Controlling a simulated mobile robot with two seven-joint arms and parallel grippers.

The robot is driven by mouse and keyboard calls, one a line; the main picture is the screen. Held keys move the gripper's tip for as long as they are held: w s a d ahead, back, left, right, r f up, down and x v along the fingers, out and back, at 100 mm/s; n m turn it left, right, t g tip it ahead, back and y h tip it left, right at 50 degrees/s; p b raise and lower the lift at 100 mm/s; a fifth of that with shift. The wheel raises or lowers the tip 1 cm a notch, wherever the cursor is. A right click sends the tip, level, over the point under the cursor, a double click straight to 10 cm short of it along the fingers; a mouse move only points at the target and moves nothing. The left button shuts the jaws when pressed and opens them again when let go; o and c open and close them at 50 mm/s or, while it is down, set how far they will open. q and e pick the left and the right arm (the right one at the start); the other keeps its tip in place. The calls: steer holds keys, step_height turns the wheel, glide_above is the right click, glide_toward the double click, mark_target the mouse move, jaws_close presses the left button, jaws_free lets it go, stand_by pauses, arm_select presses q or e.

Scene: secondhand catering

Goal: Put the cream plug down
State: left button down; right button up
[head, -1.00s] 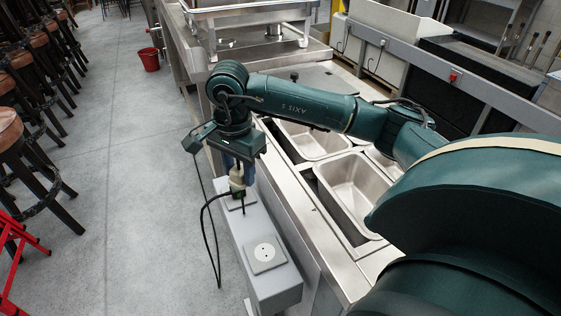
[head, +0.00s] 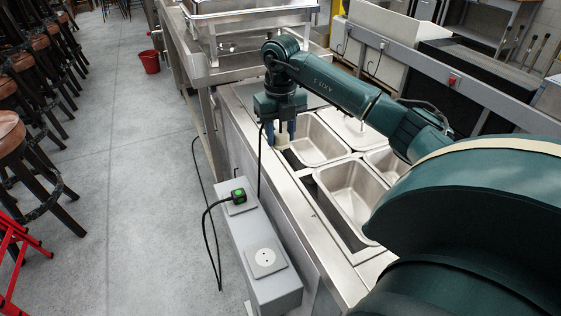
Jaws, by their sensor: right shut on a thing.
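My right gripper (head: 281,138) is shut on the cream plug, of which a small pale part (head: 283,141) shows between the blue fingers. It is over the steel counter, at the left edge of a sink basin. I cannot tell whether the plug touches the counter. A dark cord hangs from the gripper down the counter's front. A black plug with a green face (head: 238,195) sits on the far socket of the grey box (head: 252,231). My left gripper is not in view.
The near white socket (head: 266,260) on the grey box is empty. Steel basins (head: 352,190) are sunk in the counter (head: 297,205). Bar stools (head: 12,140) stand at left, and a red bucket (head: 149,62) on the floor behind. The floor between is clear.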

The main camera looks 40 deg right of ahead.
step_height(320, 180, down, 8)
steer(key=shift+f+p, duration=0.1)
steer(key=shift+p, duration=0.3)
steer(key=shift+f, duration=0.25)
